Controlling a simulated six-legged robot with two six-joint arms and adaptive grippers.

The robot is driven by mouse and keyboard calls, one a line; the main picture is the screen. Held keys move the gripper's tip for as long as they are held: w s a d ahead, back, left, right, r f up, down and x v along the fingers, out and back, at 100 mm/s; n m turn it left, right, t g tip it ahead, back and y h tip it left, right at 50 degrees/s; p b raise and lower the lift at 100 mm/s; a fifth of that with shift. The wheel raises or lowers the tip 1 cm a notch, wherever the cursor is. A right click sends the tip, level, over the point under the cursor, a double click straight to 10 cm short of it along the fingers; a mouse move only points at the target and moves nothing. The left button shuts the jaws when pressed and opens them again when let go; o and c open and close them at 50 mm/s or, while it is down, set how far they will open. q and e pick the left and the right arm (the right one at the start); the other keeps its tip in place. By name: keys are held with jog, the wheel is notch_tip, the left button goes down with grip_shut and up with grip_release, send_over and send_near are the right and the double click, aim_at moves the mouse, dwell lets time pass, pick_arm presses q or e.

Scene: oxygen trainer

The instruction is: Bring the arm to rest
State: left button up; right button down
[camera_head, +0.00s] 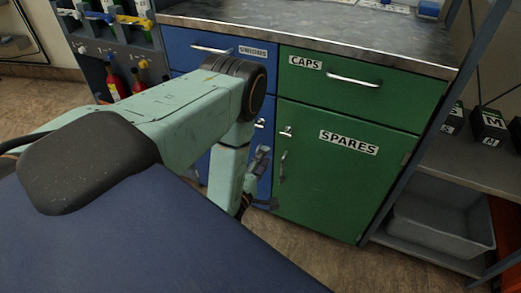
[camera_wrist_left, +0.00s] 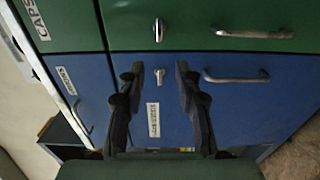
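My left arm comes in from the left in the head view, bends at a round dark joint and hangs down in front of the cabinet. My left gripper (camera_head: 264,180) is at its lower end, partly hidden behind the arm, before the blue and green doors. In the left wrist view its two dark fingers (camera_wrist_left: 161,72) stand apart with nothing between them. They point at the cabinet fronts, seen turned sideways. I cannot tell how close the fingers are to the fronts. My right gripper is in neither view.
The green CAPS drawer (camera_head: 368,88) and SPARES door (camera_head: 340,190) are shut, as is the blue drawer (camera_head: 205,50). A grey worktop (camera_head: 310,32) lies above. A shelf with a grey bin (camera_head: 440,222) stands right; a bottle rack (camera_head: 112,45) stands back left.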

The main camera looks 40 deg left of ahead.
pick_arm(q)
jog(key=shift+v, duration=0.8)
jog(key=s+d+f+m+g+h, duration=0.3)
jog(key=s+d+f+m+g, duration=0.2)
jog(key=s+f+m+g, duration=0.55)
jog(key=s+d+m+g+h+p, duration=0.1)
jog(key=s+d+m+g+p, duration=0.2)
jog(key=s, duration=0.4)
jog(key=s+d+m+g, duration=0.2)
jog(key=s+m, duration=0.3)
jog(key=s, duration=0.1)
jog(key=s+d+r+m+g+p, duration=0.2)
jog(key=s+r, duration=0.1)
jog(key=r, duration=0.4)
jog(key=shift+s+r, duration=0.3)
jog(key=shift+r, duration=0.1)
